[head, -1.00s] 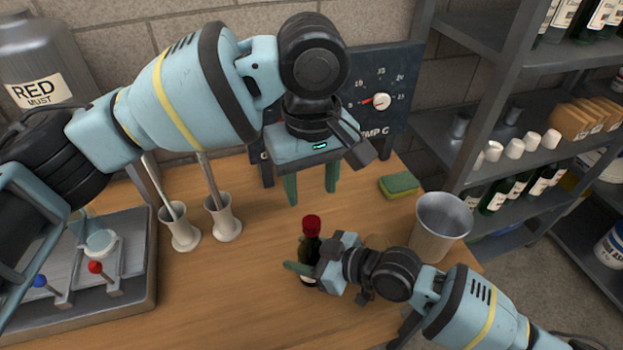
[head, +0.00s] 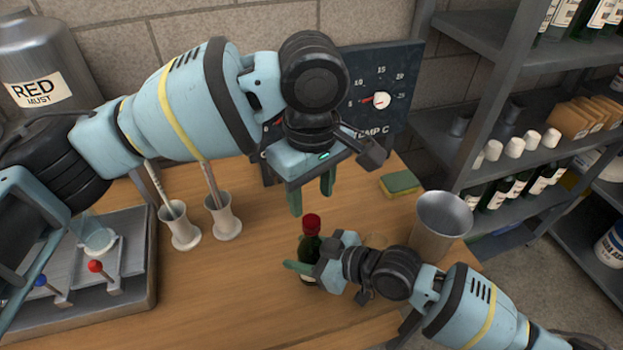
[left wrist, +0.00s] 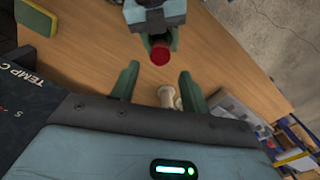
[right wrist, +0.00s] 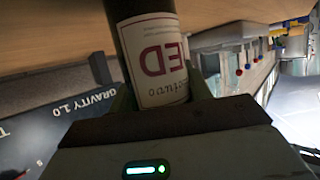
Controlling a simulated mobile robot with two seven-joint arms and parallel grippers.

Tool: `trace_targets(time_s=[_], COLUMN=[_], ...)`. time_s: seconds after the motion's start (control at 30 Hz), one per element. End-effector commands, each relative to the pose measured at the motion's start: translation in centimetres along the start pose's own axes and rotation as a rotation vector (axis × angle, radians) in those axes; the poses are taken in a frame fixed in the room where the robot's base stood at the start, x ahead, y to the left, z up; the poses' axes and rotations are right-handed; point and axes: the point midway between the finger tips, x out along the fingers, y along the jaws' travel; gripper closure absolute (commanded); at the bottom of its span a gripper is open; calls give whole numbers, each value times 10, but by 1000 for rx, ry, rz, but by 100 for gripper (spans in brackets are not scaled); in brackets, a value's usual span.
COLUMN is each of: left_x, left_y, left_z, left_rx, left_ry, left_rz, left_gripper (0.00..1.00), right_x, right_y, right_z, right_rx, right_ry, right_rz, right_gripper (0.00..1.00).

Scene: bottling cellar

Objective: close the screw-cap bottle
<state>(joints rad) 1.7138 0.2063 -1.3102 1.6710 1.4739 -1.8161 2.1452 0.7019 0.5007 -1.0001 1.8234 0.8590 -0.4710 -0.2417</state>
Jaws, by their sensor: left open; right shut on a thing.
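The dark green bottle (head: 309,246) stands on the wooden table with a red cap (head: 312,221) on its neck. Its white label (right wrist: 160,62) shows large red letters in the right wrist view. My right gripper (head: 308,268) is shut on the bottle's body from the right. My left gripper (head: 312,196) is open and empty, just above and behind the bottle, fingers pointing down. In the left wrist view the red cap (left wrist: 160,55) lies beyond the open fingertips, apart from them. Whether the cap is screwed tight I cannot tell.
A metal cup (head: 441,222) stands right of the bottle, and a green-yellow sponge (head: 400,185) lies behind it. Two white holders (head: 181,228) with rods stand to the left, near a metal tray (head: 140,262). A temperature panel (head: 385,90) stands behind my left gripper. The front table is clear.

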Motion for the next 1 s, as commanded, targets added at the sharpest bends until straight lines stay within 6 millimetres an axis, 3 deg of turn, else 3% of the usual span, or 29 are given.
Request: trace_targets(time_s=[0.2, 0.4, 0.8, 1.0], left_x=[33, 52, 58, 58], left_y=[-1, 0, 0, 0], left_z=[0, 0, 0, 0], left_rx=[0, 1, 1, 1], left_ry=[-1, 0, 0, 0], left_rz=[-2, 0, 0, 0], left_gripper=[54, 54, 54, 79], right_x=[0, 0, 0, 0], right_y=[0, 0, 0, 0], right_z=[0, 0, 0, 0], right_rx=[0, 0, 0, 0], right_ry=[0, 0, 0, 0], right_rz=[0, 0, 0, 0], right_gripper=[100, 100, 100, 100])
